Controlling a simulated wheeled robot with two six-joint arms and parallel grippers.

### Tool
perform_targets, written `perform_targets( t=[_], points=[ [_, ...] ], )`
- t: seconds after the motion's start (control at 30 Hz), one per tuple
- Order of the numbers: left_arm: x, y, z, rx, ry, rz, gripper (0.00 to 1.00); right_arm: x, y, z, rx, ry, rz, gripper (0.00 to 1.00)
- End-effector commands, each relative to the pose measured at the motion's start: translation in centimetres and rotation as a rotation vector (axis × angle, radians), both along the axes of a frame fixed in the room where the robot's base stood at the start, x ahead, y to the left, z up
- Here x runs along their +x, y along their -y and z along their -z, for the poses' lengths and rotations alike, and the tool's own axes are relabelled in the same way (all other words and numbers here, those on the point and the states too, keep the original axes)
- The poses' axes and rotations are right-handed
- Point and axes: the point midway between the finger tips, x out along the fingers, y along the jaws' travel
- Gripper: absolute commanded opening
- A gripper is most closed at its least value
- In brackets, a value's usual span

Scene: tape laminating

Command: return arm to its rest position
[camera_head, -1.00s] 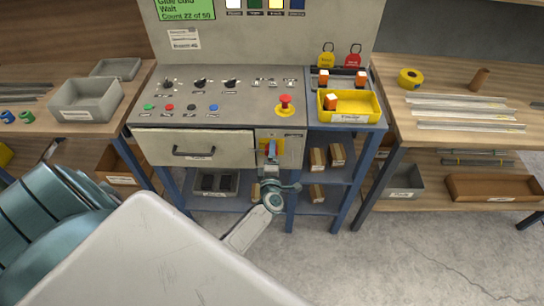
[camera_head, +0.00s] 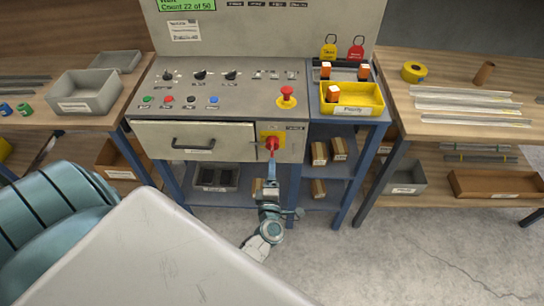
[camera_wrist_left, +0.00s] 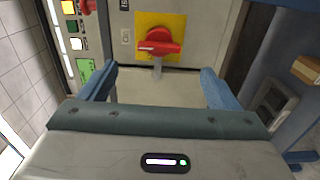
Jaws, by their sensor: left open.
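My left gripper (camera_head: 270,186) is open and empty below the red rotary switch (camera_head: 271,144) on the front of the grey control cabinet. In the left wrist view the two blue fingers (camera_wrist_left: 157,86) stand wide apart, with the red switch handle (camera_wrist_left: 160,44) on its yellow plate beyond and between them. The fingers are apart from the handle. A short grey metal piece hangs below the handle in that view. My right gripper is not in view.
The cabinet has a drawer (camera_head: 193,141), coloured buttons and a red emergency stop (camera_head: 287,96). A yellow bin (camera_head: 351,108) stands at its right. Blue shelf posts and small boxes (camera_head: 319,153) are close to my gripper's right. Wooden benches flank the cabinet; open floor lies at the lower right.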

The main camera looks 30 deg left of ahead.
Motion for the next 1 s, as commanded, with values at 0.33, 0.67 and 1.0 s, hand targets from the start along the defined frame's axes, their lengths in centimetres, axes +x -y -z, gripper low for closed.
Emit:
perform_targets(
  t=[0.33,0.67,1.0],
  points=[
    [0.0,0.0,0.0,0.0,0.0,0.0,0.84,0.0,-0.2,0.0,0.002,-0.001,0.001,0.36],
    [-1.5,2.0,8.5,0.224,-0.26,0.192,0.84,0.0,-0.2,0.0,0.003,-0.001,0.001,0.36],
    [-15.2,4.4,30.1,0.694,-0.929,0.758,0.84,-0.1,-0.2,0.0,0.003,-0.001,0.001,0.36]
  ],
)
